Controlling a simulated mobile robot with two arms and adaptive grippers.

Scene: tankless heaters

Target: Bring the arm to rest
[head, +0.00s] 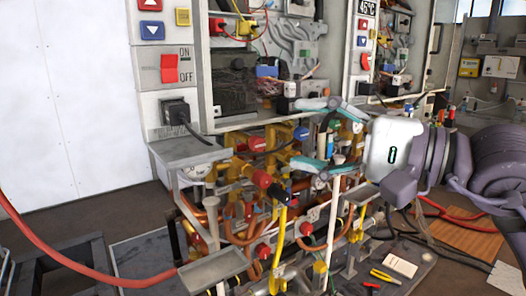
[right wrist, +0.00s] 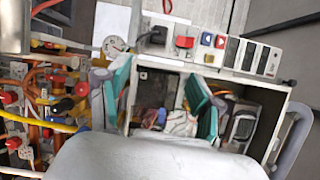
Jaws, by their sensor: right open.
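My right gripper (head: 297,134) reaches in from the right in the head view, with its teal fingers spread apart and nothing between them. It is in front of the tankless heater's (head: 204,75) lower part, over the yellow and copper pipework. In the right wrist view the open fingers of the right gripper (right wrist: 160,92) show against the heater's open cabinet (right wrist: 128,105). I cannot tell how close the fingertips are to the pipes. My left gripper is not in view.
A red ON/OFF switch (head: 169,68) and a black plug (head: 175,110) are on the heater's left panel. A grey shelf (head: 190,150) juts out below. A red hose (head: 60,255) crosses the lower left. The white wall (head: 75,90) at left is bare.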

